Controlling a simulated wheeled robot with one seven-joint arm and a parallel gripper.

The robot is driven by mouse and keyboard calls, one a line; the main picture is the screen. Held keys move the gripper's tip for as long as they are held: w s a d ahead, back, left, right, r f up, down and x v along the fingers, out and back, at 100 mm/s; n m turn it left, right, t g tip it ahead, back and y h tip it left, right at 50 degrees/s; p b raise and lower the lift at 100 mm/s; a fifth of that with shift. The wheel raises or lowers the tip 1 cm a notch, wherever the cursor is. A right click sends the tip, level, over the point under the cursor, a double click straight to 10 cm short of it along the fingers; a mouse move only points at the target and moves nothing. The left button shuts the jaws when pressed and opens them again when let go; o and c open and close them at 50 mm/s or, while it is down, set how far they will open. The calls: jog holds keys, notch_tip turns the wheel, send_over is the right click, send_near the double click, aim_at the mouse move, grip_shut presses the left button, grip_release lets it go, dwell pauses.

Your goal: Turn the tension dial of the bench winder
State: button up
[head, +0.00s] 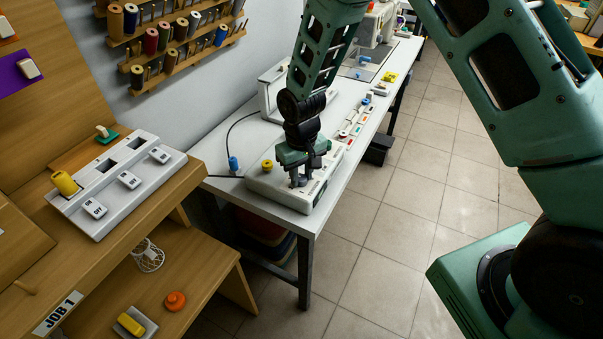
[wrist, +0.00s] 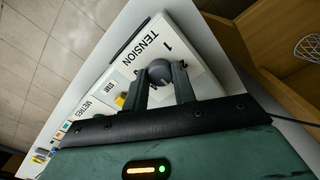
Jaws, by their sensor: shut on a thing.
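The bench winder (head: 263,182) is a low white box near the front end of the white table. In the wrist view its top (wrist: 187,36) carries the word TENSION and numbers beside a round dark grey tension dial (wrist: 160,71). My gripper (head: 298,181) points down over the winder in the head view. In the wrist view its two fingers (wrist: 161,84) stand on either side of the dial, shut on it. The fingers and palm hide part of the dial's markings. In the head view the dial is hidden by my gripper.
The table's front edge (head: 330,195) runs beside my gripper. A wooden bench with a white switch panel (head: 112,176) is at the left. Tiled floor lies open to the right.

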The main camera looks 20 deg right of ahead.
aim_at(301, 177)
jog(key=o, duration=1)
notch_tip(301, 177, up, 18)
jog(key=shift+f+b, duration=0.25)
jog(key=shift+b, duration=0.5)
jog(key=s+a+n, duration=0.1)
jog(key=s, duration=0.8)
jog(key=s+a+r+n, duration=0.1)
jog(key=s+n, duration=0.1)
jog(key=s, duration=0.7)
jog(key=s+a+r+n, duration=0.1)
jog(key=s+n, duration=0.1)
jog(key=s, duration=0.7)
jog(key=shift+a+r+y, duration=0.2)
jog(key=shift+a+y, duration=0.1)
jog(key=shift+a, duration=0.1)
